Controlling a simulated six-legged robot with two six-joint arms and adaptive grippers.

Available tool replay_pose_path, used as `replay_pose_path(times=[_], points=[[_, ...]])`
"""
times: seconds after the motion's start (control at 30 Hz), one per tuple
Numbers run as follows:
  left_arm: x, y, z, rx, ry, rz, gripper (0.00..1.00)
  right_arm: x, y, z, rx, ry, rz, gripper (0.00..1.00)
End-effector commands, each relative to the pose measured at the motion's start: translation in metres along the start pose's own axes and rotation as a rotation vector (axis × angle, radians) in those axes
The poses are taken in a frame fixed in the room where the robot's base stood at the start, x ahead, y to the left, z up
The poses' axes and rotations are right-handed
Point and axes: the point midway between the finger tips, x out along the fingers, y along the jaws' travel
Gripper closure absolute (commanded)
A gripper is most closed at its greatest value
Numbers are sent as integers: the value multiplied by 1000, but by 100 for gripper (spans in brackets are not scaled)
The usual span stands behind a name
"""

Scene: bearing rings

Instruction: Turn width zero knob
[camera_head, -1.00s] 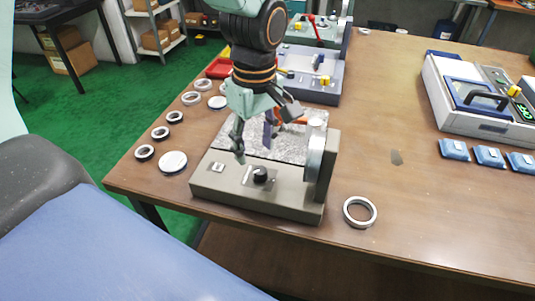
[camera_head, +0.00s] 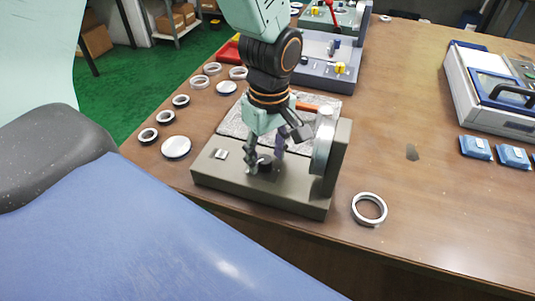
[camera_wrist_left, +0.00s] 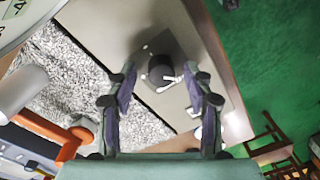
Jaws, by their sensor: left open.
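The knob (camera_head: 265,166) is a small black dial on the front strip of a grey-beige measuring machine (camera_head: 210,178). In the left wrist view the black knob (camera_wrist_left: 160,72) sits on a darker square plate with a small white pointer beside it. My left gripper (camera_head: 265,170) is open and points down at the knob, with one finger to each side of it in the head view. In the wrist view the fingers (camera_wrist_left: 160,90) are apart, and the knob shows between and beyond their tips. Contact cannot be told. My right gripper is not in view.
A small white switch (camera_head: 220,154) is left of the knob. An upright grey disc (camera_head: 322,145) stands at the machine's right end. A loose metal ring (camera_head: 369,209) lies to the right. Several rings and a white disc (camera_head: 176,147) lie on the left of the table.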

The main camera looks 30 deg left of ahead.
Motion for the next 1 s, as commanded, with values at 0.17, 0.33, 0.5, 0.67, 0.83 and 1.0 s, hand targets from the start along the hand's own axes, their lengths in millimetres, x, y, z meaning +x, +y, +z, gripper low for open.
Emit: replay_pose_path(times=[0.17, 0.33, 0.5, 0.67, 0.83, 1.0], points=[[2, 2, 0, 0, 0, 1, 48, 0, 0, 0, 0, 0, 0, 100], [2, 3, -1, 0, 0, 1, 54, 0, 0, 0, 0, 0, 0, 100], [2, 3, -1, 0, 0, 0, 68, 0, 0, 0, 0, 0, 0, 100], [2, 3, -1, 0, 0, 1, 82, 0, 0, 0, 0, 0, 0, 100], [1, 2, -1, 1, 0, 0, 96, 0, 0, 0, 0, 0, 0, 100], [1, 2, -1, 2, 0, 0, 100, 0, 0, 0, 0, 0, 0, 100]])
